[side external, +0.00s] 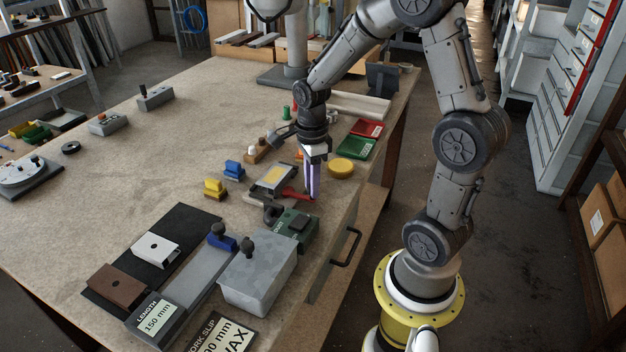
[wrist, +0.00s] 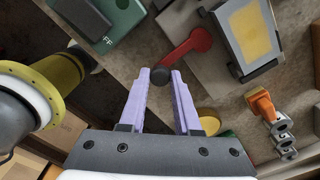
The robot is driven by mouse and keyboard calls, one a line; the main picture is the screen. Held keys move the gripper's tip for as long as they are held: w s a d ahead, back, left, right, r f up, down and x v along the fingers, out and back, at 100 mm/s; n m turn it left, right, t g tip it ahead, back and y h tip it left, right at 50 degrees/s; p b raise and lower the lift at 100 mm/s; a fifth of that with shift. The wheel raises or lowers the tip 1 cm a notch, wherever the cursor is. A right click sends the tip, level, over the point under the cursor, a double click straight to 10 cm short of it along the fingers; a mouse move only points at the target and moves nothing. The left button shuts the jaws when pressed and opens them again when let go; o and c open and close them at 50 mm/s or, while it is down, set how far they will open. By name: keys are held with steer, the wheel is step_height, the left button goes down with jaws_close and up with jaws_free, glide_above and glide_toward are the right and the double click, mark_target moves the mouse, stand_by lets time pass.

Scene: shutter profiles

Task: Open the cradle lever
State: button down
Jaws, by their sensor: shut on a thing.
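The cradle (side external: 272,181) is a grey block with a yellow pad on top, near the table's right edge. In the wrist view it is at the upper right (wrist: 243,56). Its red lever (side external: 293,193) sticks out on the side facing my gripper. In the wrist view the lever (wrist: 190,47) ends in a dark round knob (wrist: 160,74). My gripper (side external: 313,197) points down at the lever's end. In the wrist view its lilac fingers (wrist: 159,76) stand on either side of the knob and are shut on it. In the side view the fingers hide the knob.
A green switch box (side external: 297,225) and a grey box with a ball knob (side external: 258,283) stand nearby at the front. A yellow disc (side external: 341,168) and green and red trays (side external: 357,147) lie behind. Small blue and yellow blocks (side external: 215,189) stand to the left. The table's left middle is clear.

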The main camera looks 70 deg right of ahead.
steer(key=shift+a, duration=0.15)
stand_by(0.4)
steer(key=c, duration=0.6)
jaws_free()
step_height(320, 180, up, 14)
steer(key=shift+f, duration=0.1)
